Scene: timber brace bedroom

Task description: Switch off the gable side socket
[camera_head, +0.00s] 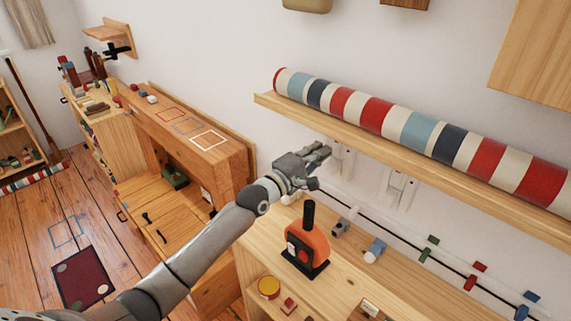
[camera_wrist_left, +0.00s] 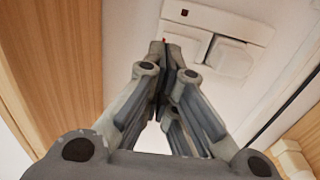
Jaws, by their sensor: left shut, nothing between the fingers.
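Two white sockets sit on the wall under the striped roll's shelf. The left socket (camera_head: 345,161) is partly hidden by my left gripper (camera_head: 324,153); the right socket (camera_head: 400,189) stands clear. I cannot tell from the pictures which is the gable side socket. The left wrist view shows a white socket plate (camera_wrist_left: 238,8) with a small dark red mark and raised white parts. My left gripper (camera_wrist_left: 164,48) is shut and empty there, its tips in front of the plate's left part. Whether they touch it is unclear. My right gripper is not in view.
A wooden shelf (camera_head: 262,98) with a striped roll (camera_head: 375,112) hangs just above the gripper. An orange and black device (camera_head: 306,246) stands on the wooden cabinet below. A dark cord with coloured clips (camera_head: 430,241) runs along the wall at right.

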